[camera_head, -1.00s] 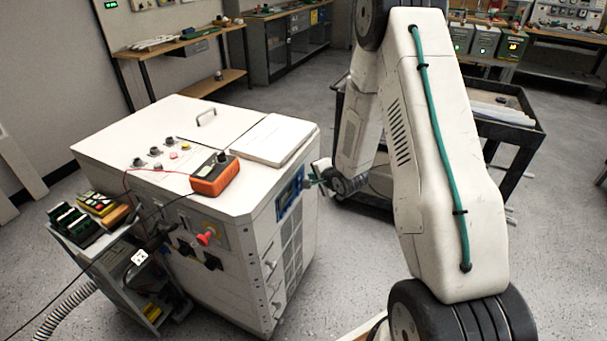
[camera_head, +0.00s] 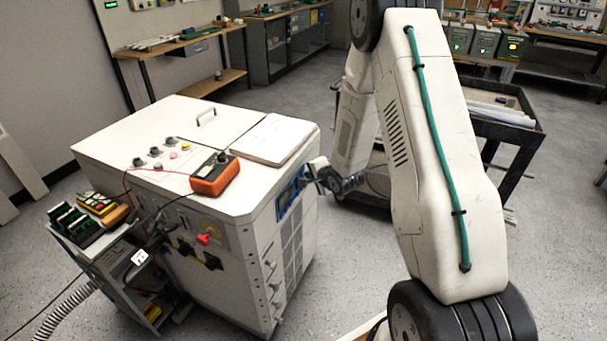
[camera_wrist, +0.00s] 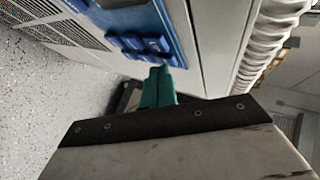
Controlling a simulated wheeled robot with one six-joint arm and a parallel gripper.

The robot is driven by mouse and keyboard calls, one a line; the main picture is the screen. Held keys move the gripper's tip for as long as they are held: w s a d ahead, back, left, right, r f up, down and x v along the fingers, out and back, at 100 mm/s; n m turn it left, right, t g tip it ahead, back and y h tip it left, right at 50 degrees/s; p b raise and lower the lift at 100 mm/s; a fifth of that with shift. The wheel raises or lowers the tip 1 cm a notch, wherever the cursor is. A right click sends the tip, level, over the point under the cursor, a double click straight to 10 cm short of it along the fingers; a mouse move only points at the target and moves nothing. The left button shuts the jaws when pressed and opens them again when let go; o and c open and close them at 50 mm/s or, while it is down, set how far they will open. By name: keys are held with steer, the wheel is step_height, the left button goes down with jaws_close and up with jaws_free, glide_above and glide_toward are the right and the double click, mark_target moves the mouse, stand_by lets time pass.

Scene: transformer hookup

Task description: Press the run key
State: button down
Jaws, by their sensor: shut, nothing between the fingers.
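A blue control panel (camera_head: 287,197) sits on the right side of the white cabinet (camera_head: 262,228). In the wrist view the blue panel (camera_wrist: 162,15) carries several raised dark blue keys (camera_wrist: 136,44). No key label is readable, so I cannot tell which is the run key. My gripper (camera_wrist: 163,72) has green fingertips, shut together with nothing between them. In the wrist view the tips lie right below the rightmost keys; I cannot tell whether they touch. In the head view my gripper (camera_head: 309,179) is at the panel's right edge and partly hides it.
An orange multimeter (camera_head: 214,174) with leads and a white flat slab (camera_head: 274,138) lie on the cabinet top. A small side cart (camera_head: 118,265) stands at its left. A dark cart (camera_head: 510,130) stands behind my arm. Vent grilles (camera_wrist: 40,30) are beside the panel.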

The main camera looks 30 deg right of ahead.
steer(key=shift+w+a, duration=0.1)
steer(key=shift+w, duration=0.05)
stand_by(0.4)
steer(key=shift+s+d, duration=0.5)
steer(key=shift+s, duration=0.15)
steer(key=shift+s+d, duration=0.75)
steer(key=shift+s, duration=0.25)
steer(key=shift+s+d, duration=0.7)
steer(key=shift+s, duration=0.3)
stand_by(0.9)
